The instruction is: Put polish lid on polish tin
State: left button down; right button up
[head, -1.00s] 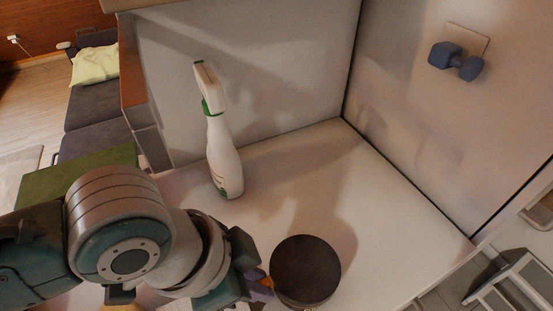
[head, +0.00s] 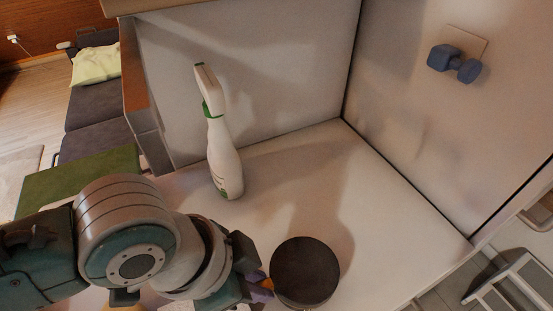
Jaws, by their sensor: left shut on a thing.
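A dark, round, flat-topped piece (head: 305,272) is at the bottom centre of the head view, over the white surface. It looks like the polish lid, but I cannot tell whether the tin is under it. My left gripper (head: 262,286) comes in from the left and its tip meets the left edge of this dark piece. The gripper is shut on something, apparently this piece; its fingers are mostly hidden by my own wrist. No separate tin can be made out. My right gripper is not in view.
A white spray bottle with a green collar (head: 224,160) stands upright behind my left wrist. A blue dumbbell (head: 455,62) is at the upper right, by a pale square plate. The white surface (head: 385,215) right of the dark piece is clear.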

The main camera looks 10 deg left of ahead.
pick_arm(q)
jog(key=shift+f, duration=0.7)
dwell(1.0)
jog(key=c, duration=0.7)
grip_release()
jog(key=shift+c, duration=0.2)
jog(key=s+a+r+n+t+p, duration=0.1)
jog(key=s+r, duration=0.1)
jog(key=r, duration=0.4)
jog(key=s+a+r+n+p, duration=0.1)
jog(key=s+r+n, duration=0.1)
jog(key=r, duration=0.4)
jog(key=s+a+r+n+y+p, duration=0.1)
jog(key=s+a+r+n+y, duration=0.15)
jog(key=a, duration=0.25)
jog(key=s+a+r+n+y, duration=0.1)
jog(key=s+a+n, duration=0.3)
jog(key=a, duration=0.2)
notch_tip(320, 180, up, 35)
jog(key=p, duration=3.5)
jog(key=shift+w+d+r+p, duration=0.2)
jog(key=shift+w+d+p, duration=0.05)
jog(key=shift+w+p, duration=0.1)
